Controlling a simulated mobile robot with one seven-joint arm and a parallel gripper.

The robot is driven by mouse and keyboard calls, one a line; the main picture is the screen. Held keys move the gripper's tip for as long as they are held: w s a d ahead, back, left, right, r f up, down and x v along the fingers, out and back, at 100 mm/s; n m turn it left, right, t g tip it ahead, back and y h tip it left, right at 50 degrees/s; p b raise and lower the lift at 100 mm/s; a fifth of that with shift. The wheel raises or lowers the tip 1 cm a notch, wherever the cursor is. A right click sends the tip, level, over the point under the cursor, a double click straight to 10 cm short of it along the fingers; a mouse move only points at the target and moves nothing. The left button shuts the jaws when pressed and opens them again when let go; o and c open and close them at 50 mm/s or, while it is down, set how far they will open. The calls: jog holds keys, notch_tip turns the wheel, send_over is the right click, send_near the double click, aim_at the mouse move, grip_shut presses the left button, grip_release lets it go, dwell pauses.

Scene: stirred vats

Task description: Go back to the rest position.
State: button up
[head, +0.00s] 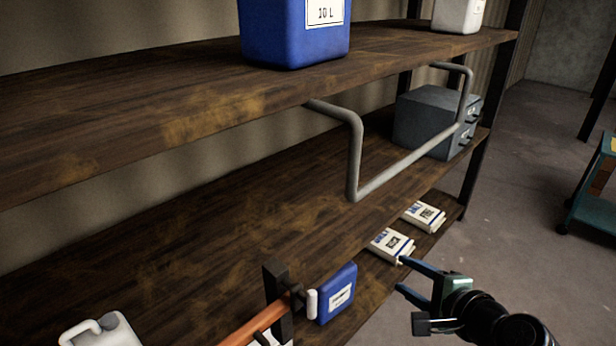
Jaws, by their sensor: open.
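My gripper (418,280) is at the lower right in the head view, in front of the shelf rack. Its two blue-grey fingers are apart, with nothing seen between them. Its fingers point left toward the rack, near a white packet with dark lettering (390,246). I cannot tell whether a fingertip touches the packet. My dark wrist (490,318) runs off toward the bottom right corner.
An empty grey metal rail (412,168) juts from the upper shelf (170,110). The shelves hold blue canisters (295,35) (337,294), a grey drawer box (425,122), another packet (425,216) and a white jug (105,330). A teal cart (592,212) stands right. Floor between is clear.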

jog(key=w+a+r+n+t+h, duration=0.1)
jog(key=a+r+n+t+h, duration=0.25)
jog(key=r, duration=0.95)
jog(key=w+a+r+n+t+h, duration=0.1)
jog(key=a+r+n+t, duration=0.35)
jog(key=r, duration=0.85)
jog(key=s+a+r+n+t, duration=0.3)
jog(key=s+a+r+n, duration=0.1)
jog(key=s+r, duration=0.5)
jog(key=s+a+r+n+t, duration=0.4)
jog(key=s+r, duration=0.5)
jog(key=r, duration=0.3)
jog(key=shift+a+r+n+t, duration=0.35)
jog(key=shift+a+n, duration=0.15)
jog(key=shift+a, duration=0.45)
